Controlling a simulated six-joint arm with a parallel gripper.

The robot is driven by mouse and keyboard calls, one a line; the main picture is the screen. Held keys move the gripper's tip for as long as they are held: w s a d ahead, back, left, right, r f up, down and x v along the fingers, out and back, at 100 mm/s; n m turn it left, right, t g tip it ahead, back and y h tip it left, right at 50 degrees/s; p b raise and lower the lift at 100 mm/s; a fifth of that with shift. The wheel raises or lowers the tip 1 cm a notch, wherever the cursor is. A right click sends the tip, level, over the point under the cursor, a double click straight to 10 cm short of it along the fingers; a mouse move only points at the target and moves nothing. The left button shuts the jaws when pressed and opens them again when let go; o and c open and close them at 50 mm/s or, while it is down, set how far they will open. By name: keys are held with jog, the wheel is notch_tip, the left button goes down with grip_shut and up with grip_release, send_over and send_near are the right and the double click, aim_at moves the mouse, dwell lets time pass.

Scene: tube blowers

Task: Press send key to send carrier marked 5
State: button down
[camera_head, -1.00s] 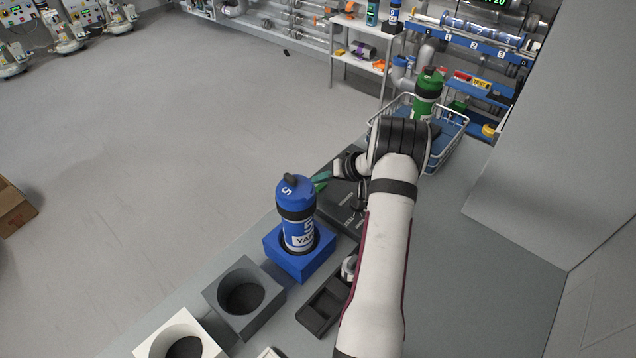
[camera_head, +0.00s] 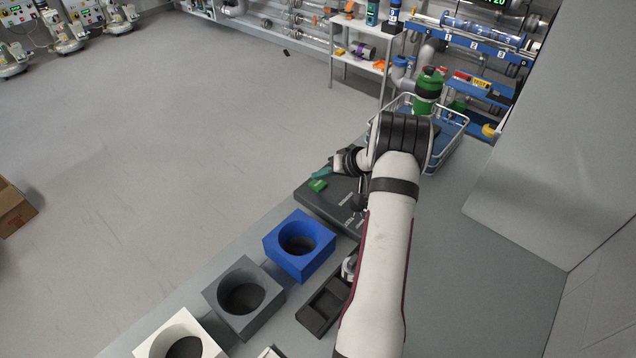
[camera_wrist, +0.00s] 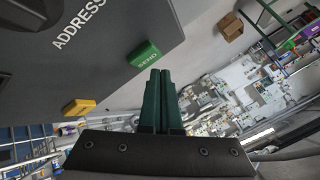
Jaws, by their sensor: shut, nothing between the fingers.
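The green send key (camera_head: 318,185) sits on the dark control panel (camera_head: 312,201) on the bench; in the wrist view the key (camera_wrist: 144,54) is marked SEND. My gripper (camera_wrist: 161,74) is shut and empty, its green fingertips beside the key in that view. I cannot tell whether they touch it. In the head view the gripper (camera_head: 322,174) shows just behind the key, partly hidden by my arm. The blue socket block (camera_head: 287,262) is empty. The carrier marked 5 is not in view.
A grey socket block (camera_head: 225,301) and a white one (camera_head: 150,348) stand in front of the blue one, both empty. A yellow key (camera_wrist: 80,107) is on the panel. A dark tray (camera_head: 318,313) lies nearby.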

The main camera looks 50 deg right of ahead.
aim_at(321, 186)
jog(key=shift+r, duration=2.5)
jog(key=w+a+r+n+g+y, duration=0.1)
jog(key=a+r, duration=0.3)
jog(key=a, duration=0.4)
jog(key=w+a+r+g+y, duration=0.1)
jog(key=w+a+r, duration=0.15)
jog(key=a, duration=0.45)
jog(key=s+a+r+n+g+y, duration=0.1)
jog(key=s+a+r+g, duration=0.15)
jog(key=a, duration=0.55)
jog(key=s+a+r+g+y, duration=0.1)
jog(key=s+a+r, duration=0.25)
jog(key=a, duration=0.55)
jog(key=s+a+g+h, duration=0.1)
jog(key=s+a, duration=0.4)
jog(key=s, duration=0.6)
jog(key=s+a+f+g+h, duration=0.1)
jog(key=s+a+g+h, duration=0.1)
jog(key=s+a, duration=0.4)
jog(key=s+g, duration=0.1)
jog(key=s, duration=0.4)
jog(key=shift+s+f, duration=0.25)
jog(key=shift+a, duration=0.1)
